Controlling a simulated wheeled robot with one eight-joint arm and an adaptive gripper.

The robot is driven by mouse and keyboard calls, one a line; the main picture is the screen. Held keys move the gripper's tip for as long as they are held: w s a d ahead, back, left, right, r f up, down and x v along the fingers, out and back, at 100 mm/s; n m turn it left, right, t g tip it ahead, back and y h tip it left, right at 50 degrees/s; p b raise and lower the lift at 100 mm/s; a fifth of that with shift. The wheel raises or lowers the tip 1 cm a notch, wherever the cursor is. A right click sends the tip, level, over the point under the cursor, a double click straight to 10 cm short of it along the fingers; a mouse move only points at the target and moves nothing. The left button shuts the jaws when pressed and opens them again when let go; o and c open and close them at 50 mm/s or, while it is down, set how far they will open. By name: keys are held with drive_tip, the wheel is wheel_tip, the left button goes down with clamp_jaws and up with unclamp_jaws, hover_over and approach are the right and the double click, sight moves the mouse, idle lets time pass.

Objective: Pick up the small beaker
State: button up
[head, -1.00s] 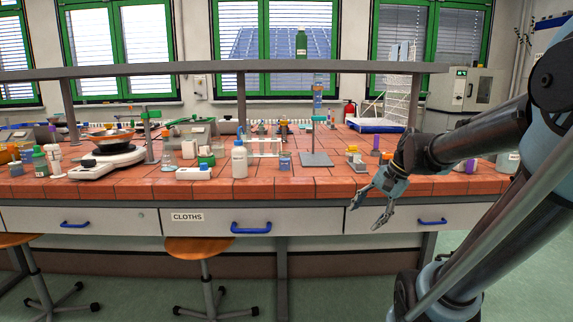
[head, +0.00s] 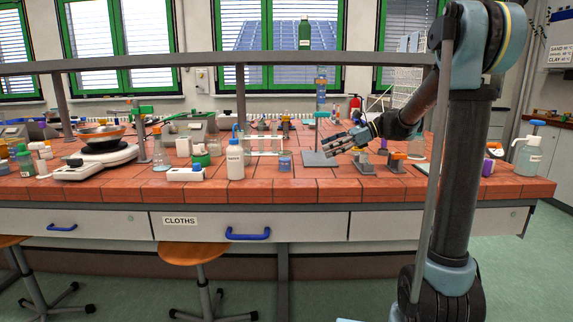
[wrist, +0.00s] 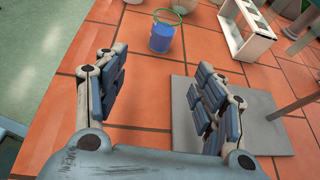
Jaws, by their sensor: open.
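The small beaker (head: 285,161) stands upright on the red tiled bench, near its front edge, with blue contents. In the wrist view the beaker (wrist: 161,38) shows at the top middle with a green rim, beyond my fingertips and apart from them. My gripper (head: 337,144) is right of the beaker in the head view, above the bench by the stand's base plate. In the wrist view my gripper (wrist: 160,92) is open, with only bare tile between its fingers.
The stand's grey base plate (wrist: 260,135) lies under the right finger. A white rack (wrist: 247,38) stands right of the beaker. A white bottle (head: 235,162) stands left of the beaker. Bare tile lies between my fingers and the beaker.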

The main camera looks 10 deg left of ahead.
drive_tip(key=shift+w+a, duration=0.2)
drive_tip(key=shift+w, duration=0.15)
drive_tip(key=shift+a, duration=0.35)
approach(286, 161)
drive_tip(key=w+a+f, duration=0.1)
drive_tip(key=a, duration=0.1)
drive_tip(key=w+a+f, duration=0.1)
drive_tip(key=a+f, duration=0.1)
drive_tip(key=shift+w, duration=0.15)
drive_tip(key=shift+s+x, duration=0.1)
drive_tip(key=shift+x, duration=1.4)
drive_tip(key=shift+s+x, duration=0.15)
drive_tip(key=shift+x, duration=1.35)
drive_tip(key=shift+r, duration=0.2)
drive_tip(key=shift+c, duration=0.5)
drive_tip(key=c, duration=1.3)
drive_tip(key=shift+r, duration=0.15)
